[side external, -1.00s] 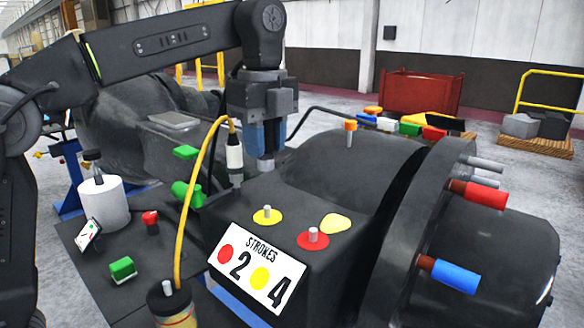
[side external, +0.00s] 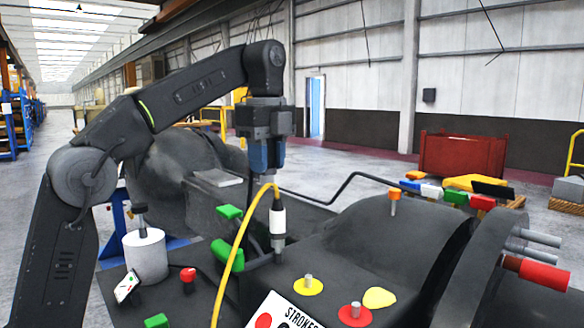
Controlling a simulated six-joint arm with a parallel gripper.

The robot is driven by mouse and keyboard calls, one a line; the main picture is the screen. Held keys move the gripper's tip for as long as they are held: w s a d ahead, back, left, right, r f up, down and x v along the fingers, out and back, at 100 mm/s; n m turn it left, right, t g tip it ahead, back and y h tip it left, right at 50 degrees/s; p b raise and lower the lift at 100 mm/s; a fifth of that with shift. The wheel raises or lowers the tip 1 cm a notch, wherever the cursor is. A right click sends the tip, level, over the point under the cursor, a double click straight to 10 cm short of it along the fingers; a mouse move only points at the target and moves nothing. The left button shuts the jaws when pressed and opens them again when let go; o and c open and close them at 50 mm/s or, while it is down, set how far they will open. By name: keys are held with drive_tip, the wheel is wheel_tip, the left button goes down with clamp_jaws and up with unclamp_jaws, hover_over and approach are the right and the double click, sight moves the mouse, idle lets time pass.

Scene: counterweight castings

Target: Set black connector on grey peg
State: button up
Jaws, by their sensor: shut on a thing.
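A connector (side external: 278,220) with a black body, a white band and a yellow cable (side external: 238,245) stands upright in the side external view. Its grey lower end meets the dark machine top; I cannot tell which part there is peg. My gripper (side external: 265,168) points down, with blue fingers just above and left of the connector in the picture. A gap shows between fingertips and connector. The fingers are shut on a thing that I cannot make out. Grey pegs stand on a yellow disc (side external: 307,286) and a red disc (side external: 354,315).
A green part (side external: 227,252) stands left of the connector. A white cylinder (side external: 146,258) and a red knob (side external: 188,275) are at the left. An orange-topped peg (side external: 394,198) stands at the right. A dark bent rod (side external: 350,182) runs behind.

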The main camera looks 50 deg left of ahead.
drive_tip(key=s+a+n, duration=0.2)
drive_tip(key=s+a, duration=0.1)
drive_tip(key=a, duration=0.5)
drive_tip(key=s+a+n, duration=0.2)
drive_tip(key=a, duration=0.6)
hover_over(214, 310)
wheel_tip(214, 310, down, 26)
drive_tip(key=shift+f, duration=0.45)
drive_tip(key=shift+f, duration=0.1)
drive_tip(key=shift+f, duration=2.8)
drive_tip(key=shift+f, duration=1.75)
drive_tip(key=o, duration=0.9)
drive_tip(key=shift+o, duration=0.2)
wheel_tip(214, 310, up, 14)
